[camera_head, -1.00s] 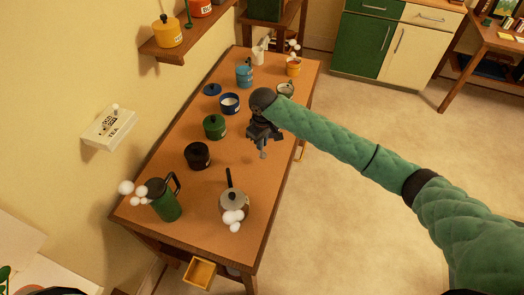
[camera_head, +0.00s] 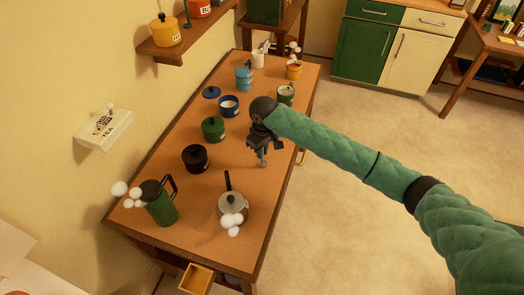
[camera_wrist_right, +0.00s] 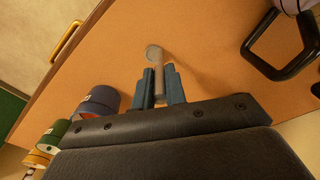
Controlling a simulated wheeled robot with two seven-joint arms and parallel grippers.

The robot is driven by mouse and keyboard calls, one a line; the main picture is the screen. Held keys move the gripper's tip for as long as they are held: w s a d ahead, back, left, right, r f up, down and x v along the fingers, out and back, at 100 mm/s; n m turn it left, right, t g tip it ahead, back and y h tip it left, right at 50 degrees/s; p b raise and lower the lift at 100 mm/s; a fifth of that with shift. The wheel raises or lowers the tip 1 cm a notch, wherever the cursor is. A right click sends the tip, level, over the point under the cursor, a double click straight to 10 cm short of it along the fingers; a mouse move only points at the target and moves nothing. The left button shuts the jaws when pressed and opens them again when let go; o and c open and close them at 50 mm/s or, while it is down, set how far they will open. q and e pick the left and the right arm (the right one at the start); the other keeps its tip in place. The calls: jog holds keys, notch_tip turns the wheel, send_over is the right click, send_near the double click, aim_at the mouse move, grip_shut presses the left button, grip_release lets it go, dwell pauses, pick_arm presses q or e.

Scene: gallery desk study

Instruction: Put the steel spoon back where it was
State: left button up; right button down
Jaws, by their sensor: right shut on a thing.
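My right gripper (camera_head: 262,150) is shut on the steel spoon (camera_head: 263,161) above the right side of the brown desk (camera_head: 205,239). In the right wrist view the spoon (camera_wrist_right: 154,56) sticks out past the two blue-grey fingers of the gripper (camera_wrist_right: 159,88). Its rounded pale end points away from the fingers, over the bare desk top. Whether that end touches the desk is hard to tell. My left gripper is not in view.
A black pot (camera_head: 196,158), green pot (camera_head: 213,129) and blue pot (camera_head: 229,105) stand left of the gripper. A steel pot (camera_head: 233,203) and green jug (camera_head: 160,203) are nearer. The desk's right front is clear.

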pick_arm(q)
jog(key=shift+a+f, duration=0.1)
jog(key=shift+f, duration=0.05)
pick_arm(e)
jog(key=c, duration=1.4)
grip_release()
jog(key=shift+f, duration=0.15)
jog(key=shift+c, duration=0.2)
